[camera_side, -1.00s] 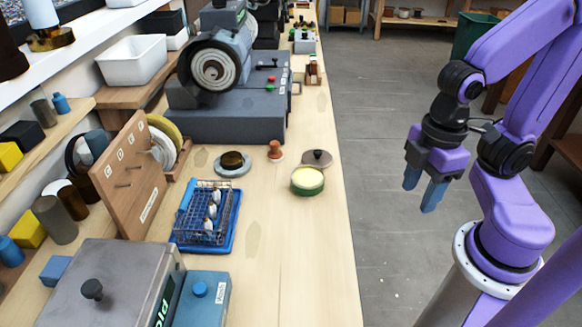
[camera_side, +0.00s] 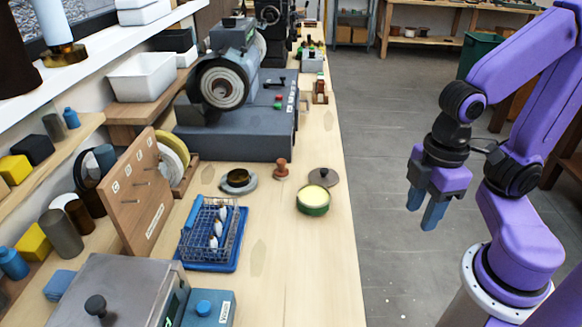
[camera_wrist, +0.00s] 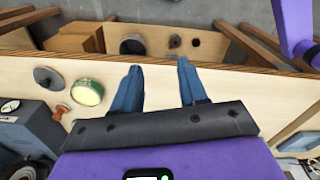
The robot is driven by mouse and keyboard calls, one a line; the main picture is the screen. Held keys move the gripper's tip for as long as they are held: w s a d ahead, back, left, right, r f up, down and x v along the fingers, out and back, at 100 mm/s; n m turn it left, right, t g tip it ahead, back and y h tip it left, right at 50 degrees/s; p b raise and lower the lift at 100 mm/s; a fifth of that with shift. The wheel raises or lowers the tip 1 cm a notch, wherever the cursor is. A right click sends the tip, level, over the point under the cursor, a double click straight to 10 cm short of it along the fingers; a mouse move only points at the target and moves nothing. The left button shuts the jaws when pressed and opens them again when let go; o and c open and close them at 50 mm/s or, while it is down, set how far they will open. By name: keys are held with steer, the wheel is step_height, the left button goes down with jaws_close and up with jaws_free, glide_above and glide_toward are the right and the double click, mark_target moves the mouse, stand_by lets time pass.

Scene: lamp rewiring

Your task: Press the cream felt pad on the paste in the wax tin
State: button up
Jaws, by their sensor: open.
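The wax tin (camera_side: 313,199) is a round green tin, open on top and filled with pale cream paste. It stands on the bench near its right edge and also shows in the wrist view (camera_wrist: 87,92). A small brown wooden knob with a pale base (camera_side: 281,168), seemingly the felt pad, stands behind it to the left; the pad's underside is hidden. It also shows in the wrist view (camera_wrist: 60,112). My gripper (camera_side: 424,208) is open and empty, off to the right of the bench, apart from tin and pad. Its two blue fingers (camera_wrist: 160,68) point away in the wrist view.
A grey knobbed lid (camera_side: 323,177) lies just behind the tin. A dark round dish (camera_side: 238,180) is left of the knob. A blue wire rack (camera_side: 212,230) stands nearer, and a grey grinding machine (camera_side: 235,130) stands behind. The bench in front of the tin is clear.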

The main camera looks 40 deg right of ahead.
steer(key=w+a+r+m, duration=0.1)
steer(key=w+a+m, duration=0.4)
steer(key=w, duration=0.5)
steer(key=m, duration=1.6)
glide_above(281, 161)
steer(key=f, duration=0.5)
steer(key=shift+s+a+f, duration=0.25)
steer(key=shift+a, duration=0.05)
steer(key=shift+w+d+f, duration=0.2)
steer(key=shift+w+d, duration=0.05)
steer(key=shift+d, duration=0.05)
steer(key=shift+f, duration=3.9)
